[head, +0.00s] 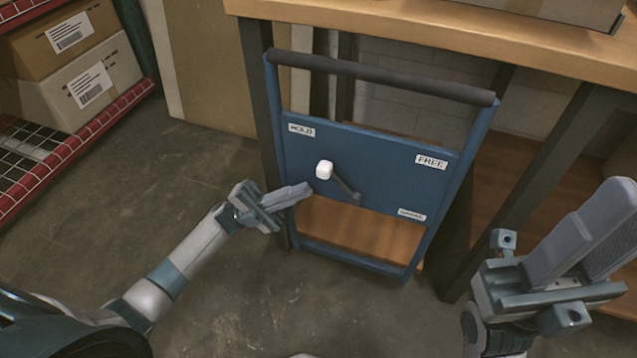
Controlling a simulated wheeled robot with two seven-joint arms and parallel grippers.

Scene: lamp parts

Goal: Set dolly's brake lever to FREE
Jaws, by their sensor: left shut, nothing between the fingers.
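The blue dolly (385,150) stands upright, with HOLD (301,130) marked at its panel's upper left and FREE (431,162) at its upper right. Its brake lever (345,187) has a dark arm and a white knob (323,169). The lever points up and left from its pivot, toward the HOLD side. My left gripper (306,188) is shut and empty, its tips just left of and below the knob in the picture. Whether they touch it I cannot tell. My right gripper (598,220) is at the right edge, away from the dolly; its finger gap is unclear.
A wooden workbench (420,38) with dark legs stands behind the dolly, a box (550,10) on top. A red-edged rack (80,150) with cartons (80,85) is at the left. The concrete floor (150,195) between rack and dolly is clear.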

